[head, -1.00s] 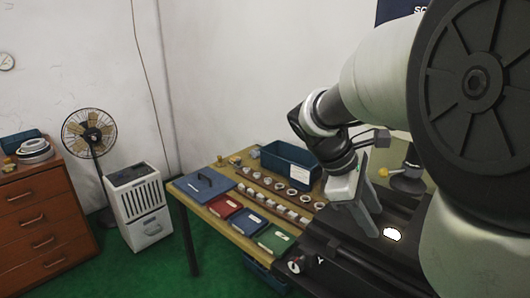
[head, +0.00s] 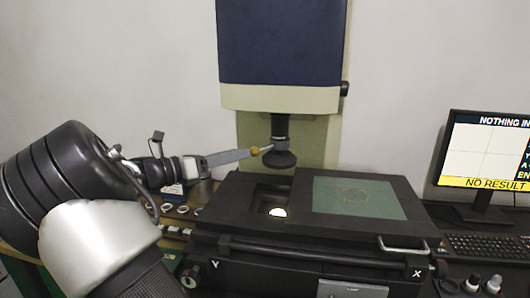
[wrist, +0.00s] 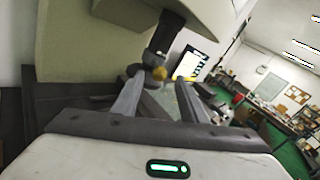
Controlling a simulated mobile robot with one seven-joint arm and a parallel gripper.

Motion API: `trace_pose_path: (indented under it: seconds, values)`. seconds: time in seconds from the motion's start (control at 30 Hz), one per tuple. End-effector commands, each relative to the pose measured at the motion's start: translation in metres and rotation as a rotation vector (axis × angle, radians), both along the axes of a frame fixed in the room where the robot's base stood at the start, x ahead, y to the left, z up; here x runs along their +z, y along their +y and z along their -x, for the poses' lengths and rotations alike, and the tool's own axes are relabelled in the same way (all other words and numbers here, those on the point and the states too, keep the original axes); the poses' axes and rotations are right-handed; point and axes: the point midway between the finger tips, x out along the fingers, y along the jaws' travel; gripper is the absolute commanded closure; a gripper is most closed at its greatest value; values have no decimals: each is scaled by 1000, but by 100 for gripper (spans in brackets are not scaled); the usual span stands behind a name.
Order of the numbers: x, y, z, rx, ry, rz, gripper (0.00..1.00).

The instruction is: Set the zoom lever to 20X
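The zoom lever shows as a yellow ball knob (head: 255,151) on the left side of the dark lens (head: 281,155) under the measuring machine's head. My gripper (head: 246,154) reaches in from the left, level with the knob, its tips close to it. In the wrist view my gripper (wrist: 158,85) has its two fingers apart, and the yellow knob (wrist: 160,73) appears between them near the tips. I cannot tell whether a finger touches it. The lens (wrist: 163,42) is just beyond. No zoom markings are readable.
The blue and cream machine head (head: 281,55) hangs above the lens. Below is the dark stage (head: 250,228) with a lit spot and a green glass plate (head: 355,197). A monitor (head: 487,150) reading "NO RESULT" and a keyboard (head: 490,245) stand right. Small rings lie on the left table.

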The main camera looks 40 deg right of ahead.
Motion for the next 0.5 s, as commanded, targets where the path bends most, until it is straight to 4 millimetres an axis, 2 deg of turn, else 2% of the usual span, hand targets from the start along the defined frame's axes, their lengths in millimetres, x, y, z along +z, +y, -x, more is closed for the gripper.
trace_pose_path:
  seconds: [0.03, 0.23, 0.5]
  values:
    - [-2, -13, 2, -4, -1, -1, 61]
    - [-2, -56, 6, -5, -1, 1, 61]
    - [-1, -95, 8, -3, -1, -1, 61]
